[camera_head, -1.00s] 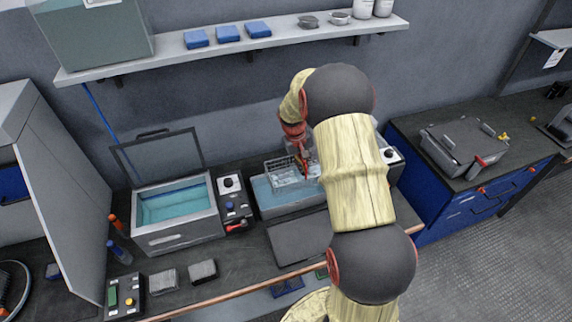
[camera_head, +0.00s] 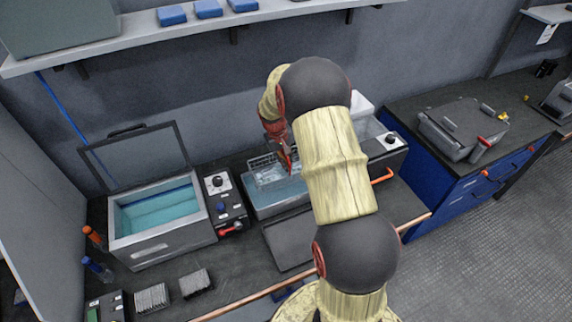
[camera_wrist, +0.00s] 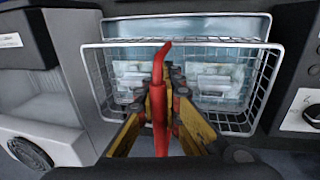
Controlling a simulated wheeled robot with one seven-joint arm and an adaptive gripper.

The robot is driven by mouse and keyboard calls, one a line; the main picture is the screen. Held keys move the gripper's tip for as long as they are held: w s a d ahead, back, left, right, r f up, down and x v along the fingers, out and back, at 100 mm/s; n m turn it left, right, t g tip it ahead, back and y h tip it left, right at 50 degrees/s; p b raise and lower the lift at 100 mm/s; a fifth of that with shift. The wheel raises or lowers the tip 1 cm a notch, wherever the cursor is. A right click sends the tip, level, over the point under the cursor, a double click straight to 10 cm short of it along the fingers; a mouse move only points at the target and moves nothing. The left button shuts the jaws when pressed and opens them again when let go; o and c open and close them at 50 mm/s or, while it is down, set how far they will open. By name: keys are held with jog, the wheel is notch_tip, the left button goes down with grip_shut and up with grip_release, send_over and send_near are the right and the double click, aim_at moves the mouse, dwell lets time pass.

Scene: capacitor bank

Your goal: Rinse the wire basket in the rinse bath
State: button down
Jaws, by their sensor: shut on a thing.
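The wire basket (camera_head: 262,166) is a metal mesh box at the rinse bath (camera_head: 252,205), a grey tank with pale blue water in the middle of the counter. The basket also shows in the wrist view (camera_wrist: 262,85), roughly level, with clear pieces (camera_wrist: 215,82) inside. My gripper (camera_wrist: 160,95) is shut on the basket's red handle (camera_wrist: 158,65), which rises between the yellow fingers; it also shows in the head view (camera_head: 287,158). The basket overlaps the bath opening. I cannot tell how deep its bottom sits in the water. My arm hides the bath's right part.
A second bath (camera_head: 165,245) with blue water and a raised lid (camera_head: 135,155) stands at left. A control box (camera_head: 225,200) sits between the baths. A dark flat plate (camera_head: 285,240) lies in front. A grey lidded case (camera_head: 460,125) is on the right counter. A shelf (camera_head: 130,30) runs above.

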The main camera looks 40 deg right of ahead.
jog(key=shift+w+a+f+b+x, duration=0.1)
jog(key=shift+a+b+x, duration=0.3)
jog(key=shift+b+x, duration=1.05)
jog(key=shift+w+a+f+b+x, duration=0.1)
jog(key=shift+a+b+x, duration=0.4)
jog(key=shift+x, duration=1.65)
jog(key=shift+w+a+f+b+x, duration=0.1)
jog(key=shift+a+b+x, duration=0.15)
jog(key=shift+b+x, duration=1.25)
jog(key=shift+d+f+p, duration=0.15)
jog(key=shift+p, duration=0.25)
jog(key=shift+s+d+r+p+v, duration=0.1)
jog(key=shift+d+p+v, duration=0.25)
jog(key=shift+p+v, duration=1)
jog(key=shift+s+d+r+p+v, duration=0.1)
jog(key=shift+d+p+v, duration=0.2)
jog(key=shift+p+v, duration=1)
jog(key=shift+s+d+r+p+v, duration=0.1)
jog(key=shift+d+p+v, duration=0.35)
jog(key=shift+v, duration=1.7)
jog(key=shift+a, duration=0.1)
